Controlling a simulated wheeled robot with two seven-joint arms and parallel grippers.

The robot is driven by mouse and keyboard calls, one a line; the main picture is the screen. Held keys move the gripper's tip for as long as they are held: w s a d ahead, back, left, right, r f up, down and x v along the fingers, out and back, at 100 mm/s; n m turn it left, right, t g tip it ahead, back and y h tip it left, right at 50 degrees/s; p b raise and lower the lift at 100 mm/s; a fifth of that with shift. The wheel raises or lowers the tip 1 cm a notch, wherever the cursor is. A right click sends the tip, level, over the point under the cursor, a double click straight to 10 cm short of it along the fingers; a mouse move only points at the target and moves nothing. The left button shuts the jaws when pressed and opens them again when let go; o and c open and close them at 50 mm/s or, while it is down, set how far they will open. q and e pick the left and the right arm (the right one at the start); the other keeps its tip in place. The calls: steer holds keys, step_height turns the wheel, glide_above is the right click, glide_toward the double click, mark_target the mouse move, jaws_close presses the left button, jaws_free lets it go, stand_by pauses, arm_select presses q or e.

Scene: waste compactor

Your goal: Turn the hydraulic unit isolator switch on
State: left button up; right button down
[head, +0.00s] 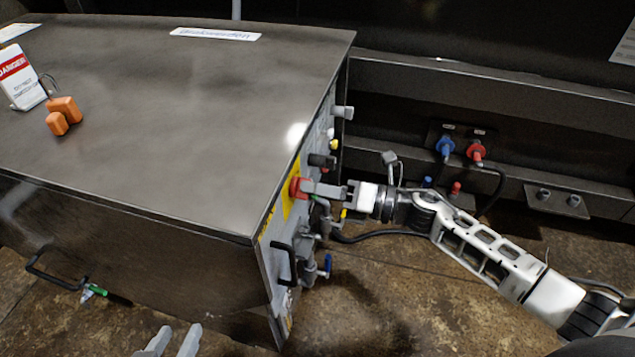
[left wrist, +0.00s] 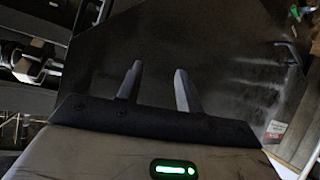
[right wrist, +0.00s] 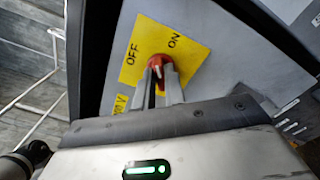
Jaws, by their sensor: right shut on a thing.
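The isolator switch is a red rotary knob (head: 296,187) on a yellow plate, on the side panel of the dark metal cabinet. In the right wrist view the red knob (right wrist: 160,64) sits below the printed words OFF and ON on the yellow plate (right wrist: 140,60). I cannot tell exactly which word it points to. My right gripper (head: 312,188) is shut on the knob, its fingers (right wrist: 161,82) on either side of it. My left gripper (head: 172,340) is low in front of the cabinet, empty, its two fingers (left wrist: 157,82) apart.
Orange padlocks (head: 62,112) and a danger tag (head: 22,80) lie on the cabinet top (head: 190,110). A black handle (head: 283,262) and a blue valve lever (head: 328,263) stick out below the knob. Blue (head: 446,147) and red (head: 477,152) connectors sit on the back rail.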

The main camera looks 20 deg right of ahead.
arm_select(q)
steer(key=r+p, duration=0.1)
steer(key=p, duration=0.2)
steer(key=shift+s+a, duration=0.1)
steer(key=shift+s, duration=0.05)
arm_select(e)
steer(key=m, duration=0.7)
steer(key=shift+f, duration=0.1)
arm_select(q)
steer(key=shift+r, duration=0.15)
arm_select(e)
steer(key=shift+m, duration=0.4)
steer(key=c, duration=1.5)
jaws_free()
steer(key=shift+d, duration=0.1)
steer(key=shift+o, duration=0.2)
arm_select(q)
steer(key=shift+b, duration=0.45)
arm_select(e)
steer(key=v, duration=1.6)
